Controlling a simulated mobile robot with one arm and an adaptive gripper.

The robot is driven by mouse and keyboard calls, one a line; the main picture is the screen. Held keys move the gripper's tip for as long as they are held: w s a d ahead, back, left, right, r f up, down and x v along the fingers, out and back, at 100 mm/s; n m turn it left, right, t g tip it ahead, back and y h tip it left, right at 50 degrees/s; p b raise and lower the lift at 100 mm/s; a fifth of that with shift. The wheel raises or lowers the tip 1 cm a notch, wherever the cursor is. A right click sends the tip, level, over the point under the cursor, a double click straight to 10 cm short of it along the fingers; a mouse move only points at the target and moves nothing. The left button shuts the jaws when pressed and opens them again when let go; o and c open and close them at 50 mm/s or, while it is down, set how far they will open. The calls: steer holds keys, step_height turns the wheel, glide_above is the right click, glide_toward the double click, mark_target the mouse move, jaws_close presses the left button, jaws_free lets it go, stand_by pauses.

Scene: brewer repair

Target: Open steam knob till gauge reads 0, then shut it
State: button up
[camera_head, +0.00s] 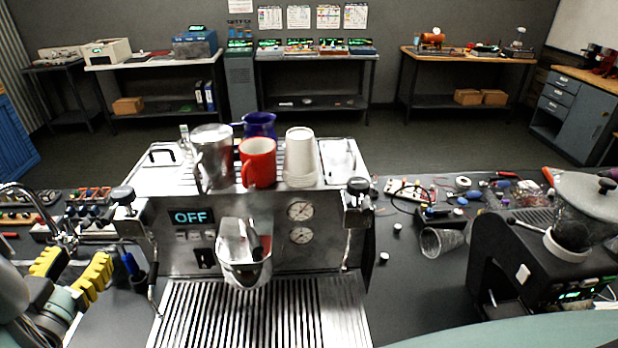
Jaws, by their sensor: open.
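The espresso machine (180,262) stands in the middle of the bench, with its display (193,217) reading OFF. One black-topped knob (122,194) is at its front left corner and another (358,186) is at its front right corner. I cannot tell which is the steam knob or how far either is turned. Two round gauges, an upper (300,211) and a lower (301,235), sit on the front panel, too small to read. My gripper (73,268), with yellow finger pads, is open and empty at the left, below and left of the left knob and apart from it.
A steel pitcher, a red mug (258,162), white cups (300,158) and a blue jug (260,124) stand on the machine. A metal wand (152,280) hangs below the left knob. A grinder (545,250) and loose parts crowd the right bench.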

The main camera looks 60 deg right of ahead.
mark_target(106, 215)
steer(key=p+x, duration=0.1)
steer(key=x, duration=0.1)
steer(key=p+x, duration=0.1)
steer(key=x, duration=0.2)
steer(key=p+x, duration=0.1)
steer(key=x, duration=0.2)
steer(key=shift+w+r, duration=0.1)
steer(key=shift+r, duration=0.25)
steer(key=shift+w+r+p, duration=0.1)
steer(key=shift+w+p, duration=0.2)
steer(key=shift+p, duration=0.2)
steer(key=shift+w+d+f+p, duration=0.1)
steer(key=shift+w+d+p, duration=0.2)
steer(key=shift+p, duration=0.35)
steer(key=shift+w+d+f+p, duration=0.15)
steer(key=shift+d+p, duration=0.25)
steer(key=shift+p, duration=0.2)
steer(key=shift+s+d+f, duration=0.15)
steer(key=shift+d+f, duration=0.05)
steer(key=shift+d, duration=0.05)
steer(key=shift+o, duration=0.2)
jaws_close()
